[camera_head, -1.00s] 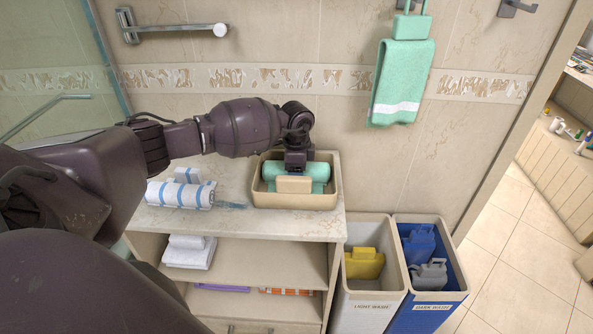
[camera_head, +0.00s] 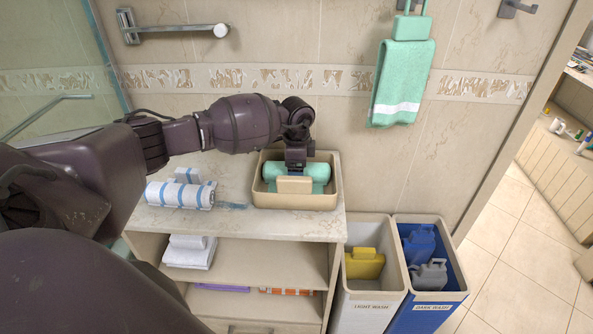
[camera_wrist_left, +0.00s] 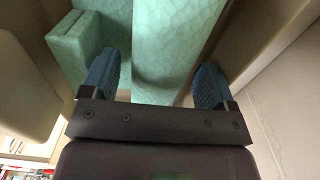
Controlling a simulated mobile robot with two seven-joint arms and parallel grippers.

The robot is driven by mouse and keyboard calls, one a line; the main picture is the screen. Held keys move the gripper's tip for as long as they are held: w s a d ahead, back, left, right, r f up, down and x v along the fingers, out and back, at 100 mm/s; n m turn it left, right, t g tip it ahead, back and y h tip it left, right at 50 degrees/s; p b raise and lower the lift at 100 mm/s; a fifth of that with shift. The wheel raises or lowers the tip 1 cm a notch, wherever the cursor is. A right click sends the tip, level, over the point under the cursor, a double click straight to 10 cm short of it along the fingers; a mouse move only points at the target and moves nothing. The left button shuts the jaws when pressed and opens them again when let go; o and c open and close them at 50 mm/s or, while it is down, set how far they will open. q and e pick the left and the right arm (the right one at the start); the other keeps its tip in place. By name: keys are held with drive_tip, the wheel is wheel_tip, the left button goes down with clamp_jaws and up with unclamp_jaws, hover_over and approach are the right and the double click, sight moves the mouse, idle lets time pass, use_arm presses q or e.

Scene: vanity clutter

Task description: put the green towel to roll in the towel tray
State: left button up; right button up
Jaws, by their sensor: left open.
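The green rolled towel (camera_head: 319,172) lies inside the tan towel tray (camera_head: 295,201) on the counter. My left gripper (camera_head: 294,172) points down at the roll from above; the arm hides part of the roll. In the left wrist view the blue fingers of my left gripper (camera_wrist_left: 158,84) are apart, one on each side of the green roll (camera_wrist_left: 168,45). I cannot tell whether they touch it. A smaller green block (camera_wrist_left: 76,45) shows beside the roll there. My right gripper is not in view.
A white-and-blue striped towel roll (camera_head: 180,195) lies on the counter left of the tray. A green towel (camera_head: 402,80) hangs on the wall. Two wash bins (camera_head: 370,308) stand right of the counter. White folded towels (camera_head: 190,257) sit on the shelf below.

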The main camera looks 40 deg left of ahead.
use_arm(q)
wheel_tip(320, 180, up, 11)
idle(0.4)
drive_tip(key=shift+f, duration=0.1)
idle(0.4)
